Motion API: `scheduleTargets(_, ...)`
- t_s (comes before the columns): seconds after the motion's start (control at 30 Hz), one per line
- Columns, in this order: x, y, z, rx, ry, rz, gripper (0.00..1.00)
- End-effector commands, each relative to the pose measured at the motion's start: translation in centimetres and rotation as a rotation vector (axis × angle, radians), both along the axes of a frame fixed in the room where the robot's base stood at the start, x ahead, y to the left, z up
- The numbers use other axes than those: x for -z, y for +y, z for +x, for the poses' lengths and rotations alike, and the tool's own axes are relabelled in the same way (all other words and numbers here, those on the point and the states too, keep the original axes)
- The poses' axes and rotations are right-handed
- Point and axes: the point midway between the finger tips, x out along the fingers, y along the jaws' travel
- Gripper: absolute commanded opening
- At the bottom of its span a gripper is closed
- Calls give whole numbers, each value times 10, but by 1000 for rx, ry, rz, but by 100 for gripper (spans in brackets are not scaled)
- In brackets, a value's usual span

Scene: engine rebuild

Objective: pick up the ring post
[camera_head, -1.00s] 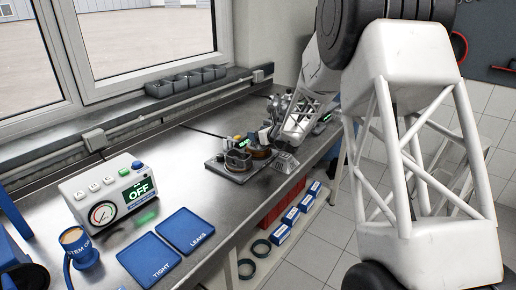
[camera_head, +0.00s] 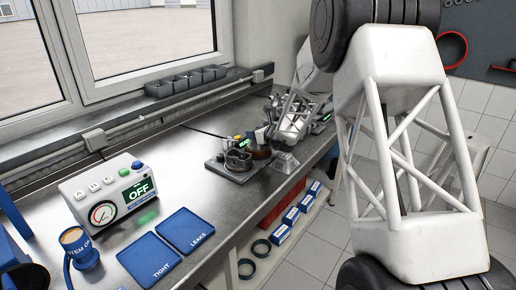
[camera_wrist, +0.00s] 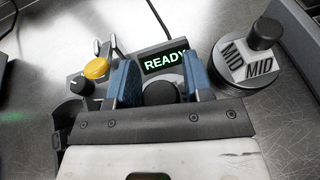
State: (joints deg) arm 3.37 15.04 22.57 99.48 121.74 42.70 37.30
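In the wrist view my gripper (camera_wrist: 161,80) has its two blue fingers spread wide apart. A dark round-topped piece (camera_wrist: 160,94) shows between them, partly hidden by the gripper body; I cannot tell whether it is touched. To the right stands a round metal piece (camera_wrist: 236,66) with "MID" labels and a black knob on top, outside the fingers. I cannot tell for sure which of these is the ring post. In the head view my arm hides most of the gripper at the far end of the bench.
A device with a green "READY" display (camera_wrist: 165,60) and a yellow button (camera_wrist: 96,68) lies just beyond the fingers. A grey fixture (camera_head: 230,165) stands on the steel bench (camera_head: 180,165). Blue "TIGHT" (camera_head: 148,258) and "LEAKS" (camera_head: 186,230) trays and a tester reading "OFF" (camera_head: 103,196) are nearer.

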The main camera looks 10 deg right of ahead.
Motion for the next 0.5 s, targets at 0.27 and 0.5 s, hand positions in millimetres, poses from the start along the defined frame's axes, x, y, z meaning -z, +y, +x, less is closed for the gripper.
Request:
scheduleTargets(0.27, 0, 0, 0, 0, 0, 0, 3)
scheduleTargets(0.5, -1, 0, 0, 0, -1, 1, 0)
